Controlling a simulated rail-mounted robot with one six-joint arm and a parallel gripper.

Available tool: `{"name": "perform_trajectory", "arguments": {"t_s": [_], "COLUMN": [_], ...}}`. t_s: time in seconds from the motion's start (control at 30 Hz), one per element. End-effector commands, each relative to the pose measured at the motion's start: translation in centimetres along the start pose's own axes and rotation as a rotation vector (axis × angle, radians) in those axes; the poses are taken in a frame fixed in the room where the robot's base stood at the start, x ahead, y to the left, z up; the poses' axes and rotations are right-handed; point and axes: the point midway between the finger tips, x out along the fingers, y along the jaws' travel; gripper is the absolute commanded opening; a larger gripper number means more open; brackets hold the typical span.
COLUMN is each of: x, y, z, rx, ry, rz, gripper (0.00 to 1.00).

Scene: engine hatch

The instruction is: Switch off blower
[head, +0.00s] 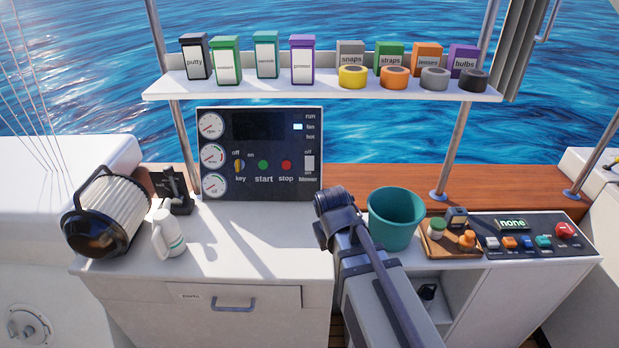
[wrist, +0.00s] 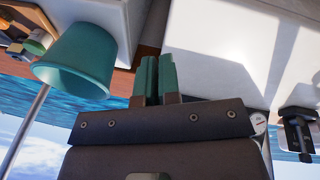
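The switch does not show in the wrist view.
A teal bucket (head: 396,222) stands right of my arm, and it shows in the wrist view (wrist: 75,62). A loaded shelf (head: 320,90) overhangs the panel. The white counter (head: 262,240) before the panel is clear.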

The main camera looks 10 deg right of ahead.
Motion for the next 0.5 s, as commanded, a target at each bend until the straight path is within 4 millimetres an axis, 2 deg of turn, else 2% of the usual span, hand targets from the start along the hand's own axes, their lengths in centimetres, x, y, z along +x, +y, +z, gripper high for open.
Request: {"name": "perform_trajectory", "arguments": {"t_s": [0.03, 0.07, 0.1, 0.17, 0.2, 0.23, 0.3, 0.33, 0.4, 0.5], "x": [4.2, 4.7, 4.9, 4.0, 3.0, 2.0, -0.2, -0.8, -1.9, -2.3], "y": [0.0, 0.4, 0.8, 1.2, 1.3, 1.3, 1.3, 1.1, 0.8, 0.5], "z": [-4.0, -6.5, -9.9, -14.3, -16.7, -18.2, -20.7, -21.4, -22.1, -22.4], "rx": [-0.104, -0.187, -0.310, -0.495, -0.610, -0.691, -0.847, -0.900, -0.991, -1.044], "ry": [0.114, 0.195, 0.302, 0.443, 0.520, 0.569, 0.655, 0.683, 0.726, 0.743], "rz": [0.093, 0.164, 0.265, 0.414, 0.507, 0.571, 0.700, 0.743, 0.813, 0.848], "gripper": [0.00, 0.00, 0.00, 0.00, 0.00, 0.00, 0.00, 0.00, 0.00, 0.00]}}
